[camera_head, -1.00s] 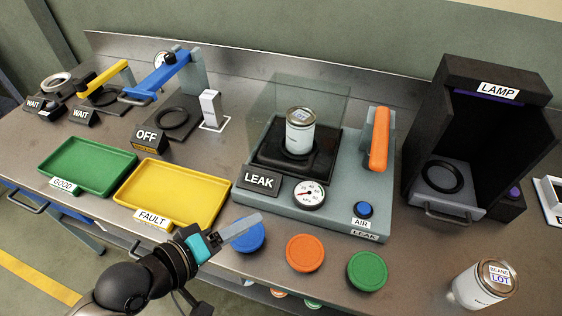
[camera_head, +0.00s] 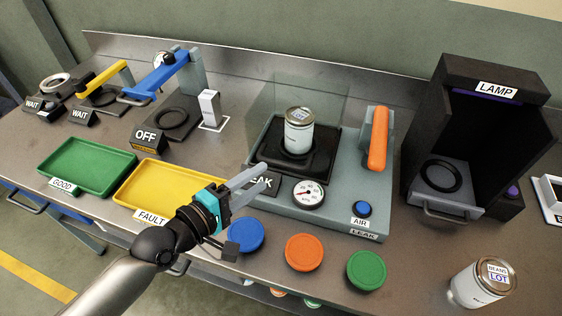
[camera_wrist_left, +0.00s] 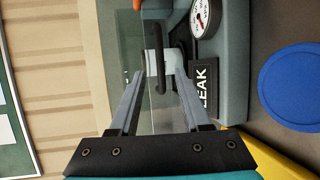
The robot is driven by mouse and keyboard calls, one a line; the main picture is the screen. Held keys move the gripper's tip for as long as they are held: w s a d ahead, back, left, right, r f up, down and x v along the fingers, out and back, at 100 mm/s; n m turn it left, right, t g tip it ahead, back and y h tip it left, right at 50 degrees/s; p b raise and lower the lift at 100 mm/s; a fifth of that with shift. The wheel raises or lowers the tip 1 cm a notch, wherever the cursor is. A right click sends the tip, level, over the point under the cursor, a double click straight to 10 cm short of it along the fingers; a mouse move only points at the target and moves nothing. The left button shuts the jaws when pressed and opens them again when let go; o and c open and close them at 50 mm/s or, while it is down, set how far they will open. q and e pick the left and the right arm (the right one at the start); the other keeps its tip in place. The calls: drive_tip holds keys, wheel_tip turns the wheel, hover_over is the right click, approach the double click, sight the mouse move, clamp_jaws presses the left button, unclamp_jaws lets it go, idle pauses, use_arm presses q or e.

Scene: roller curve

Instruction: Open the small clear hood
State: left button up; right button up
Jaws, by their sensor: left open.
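The small clear hood (camera_head: 272,105) stands over the dark bed of the grey leak tester (camera_head: 355,200); its panes are faint, and I cannot tell its exact position. A white labelled can (camera_head: 299,135) stands upright within its outline. My left gripper (camera_head: 268,175) is open and empty, with its fingers in front of the LEAK sign at the tester's front left. In the left wrist view my open fingers (camera_wrist_left: 158,75) point toward the clear hood (camera_wrist_left: 150,112), with a dark bar (camera_wrist_left: 157,50) showing between their tips. Contact is not clear. My right gripper is out of view.
An orange handle (camera_head: 378,138) and blue AIR button (camera_head: 362,209) are at the tester's right. A gauge (camera_head: 308,194) is on its front. Yellow (camera_head: 190,184) and green (camera_head: 85,165) trays lie left. Blue (camera_head: 246,235), orange (camera_head: 304,252) and green (camera_head: 365,269) discs lie in front.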

sight(279, 165)
use_arm(q)
drive_tip(key=x, duration=0.8)
drive_tip(key=shift+c, duration=0.4)
clamp_jaws()
idle(0.9)
